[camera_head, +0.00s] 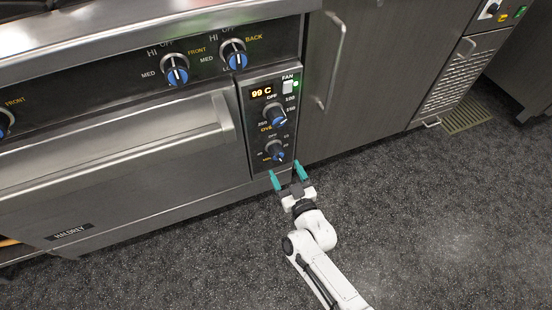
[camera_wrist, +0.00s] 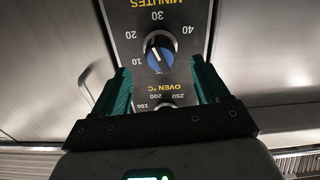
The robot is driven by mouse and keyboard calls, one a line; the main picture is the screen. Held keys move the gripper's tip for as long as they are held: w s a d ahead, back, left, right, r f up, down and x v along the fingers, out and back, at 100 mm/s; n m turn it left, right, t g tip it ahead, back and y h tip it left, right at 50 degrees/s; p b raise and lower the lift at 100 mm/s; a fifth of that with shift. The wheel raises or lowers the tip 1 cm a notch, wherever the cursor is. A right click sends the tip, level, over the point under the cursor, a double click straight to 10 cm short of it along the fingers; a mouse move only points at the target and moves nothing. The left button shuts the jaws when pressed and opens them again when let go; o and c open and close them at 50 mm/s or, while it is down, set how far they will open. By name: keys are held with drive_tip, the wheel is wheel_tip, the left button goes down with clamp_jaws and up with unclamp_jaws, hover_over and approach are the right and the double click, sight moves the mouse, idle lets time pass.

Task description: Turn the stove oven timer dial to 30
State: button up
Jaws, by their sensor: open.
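The oven timer dial (camera_head: 275,153) is the lower knob on the narrow control panel, black with a blue face. In the wrist view the timer dial (camera_wrist: 158,54) is centred between the fingers, with 10 and 20 on its left, 30 above and 40 on its right. A white pointer line shows on its face; its exact reading is hard to tell. My gripper (camera_head: 287,174) is open, its two green fingers just below the dial in the head view. In the wrist view my gripper (camera_wrist: 161,70) has a finger on each side; contact cannot be told.
The oven temperature dial (camera_head: 273,114) sits above the timer dial, under a 99 C display (camera_head: 262,92). Two burner knobs (camera_head: 176,75) are up and left. The oven door handle (camera_head: 222,115) juts out left of the panel. Dark speckled floor (camera_head: 430,220) is clear on the right.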

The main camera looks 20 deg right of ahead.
sight(279, 159)
drive_tip(key=w+b, duration=0.1)
drive_tip(key=w, duration=0.5)
drive_tip(key=shift+w, duration=0.35)
drive_tip(key=shift+c, duration=0.4)
